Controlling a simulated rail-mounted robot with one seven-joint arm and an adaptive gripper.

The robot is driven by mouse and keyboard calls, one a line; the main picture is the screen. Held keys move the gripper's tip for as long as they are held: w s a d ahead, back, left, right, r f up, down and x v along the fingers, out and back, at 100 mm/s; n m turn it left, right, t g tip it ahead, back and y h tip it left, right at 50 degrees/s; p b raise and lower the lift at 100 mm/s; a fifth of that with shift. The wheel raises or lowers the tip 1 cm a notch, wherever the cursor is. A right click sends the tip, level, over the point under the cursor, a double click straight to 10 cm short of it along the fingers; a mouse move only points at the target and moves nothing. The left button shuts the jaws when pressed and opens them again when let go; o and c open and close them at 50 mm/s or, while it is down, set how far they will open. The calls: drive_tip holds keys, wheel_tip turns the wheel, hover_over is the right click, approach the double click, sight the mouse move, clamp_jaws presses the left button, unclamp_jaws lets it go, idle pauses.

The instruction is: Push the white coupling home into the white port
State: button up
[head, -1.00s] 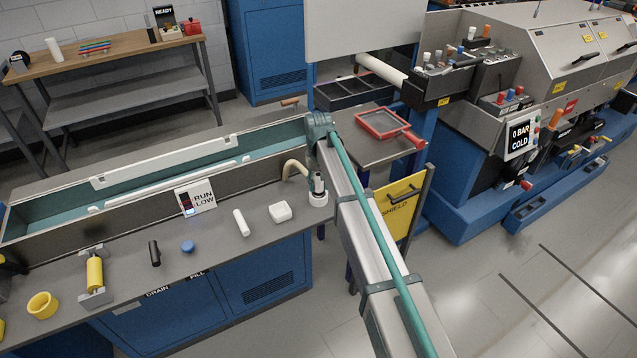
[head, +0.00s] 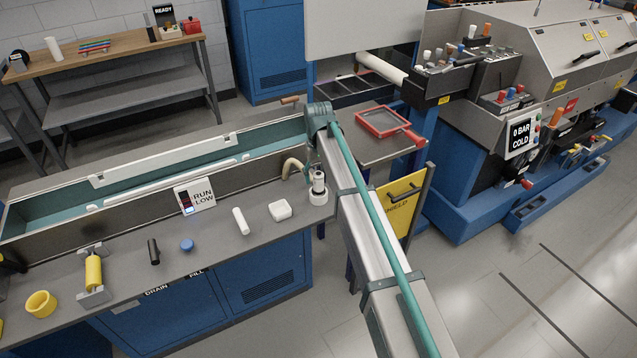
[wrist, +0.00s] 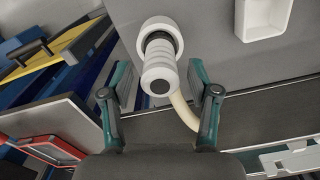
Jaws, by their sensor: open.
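The white coupling (wrist: 160,75) is a ribbed white cylinder with a dark centre in its near end. In the wrist view it stands at the white port (wrist: 150,28), a thick white ring on the grey bench top, and overlaps its opening; I cannot tell how deep it sits. In the head view the coupling (head: 318,180) stands upright over the port (head: 318,198). My gripper (wrist: 159,84) is open, one finger on each side of the coupling, with visible gaps between. In the head view the fingers are mostly hidden by my arm.
A cream hose (wrist: 183,112) curves beside the coupling, close to the right finger. A white box (head: 280,211) and a white cylinder (head: 241,221) lie to the left on the bench. A teal-lined trough (head: 60,210) runs behind. A red-framed tray (head: 383,122) is at the right.

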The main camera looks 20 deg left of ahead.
wheel_tip(320, 180, up, 9)
drive_tip(key=shift+r+b, duration=0.2)
drive_tip(key=shift+b, duration=0.85)
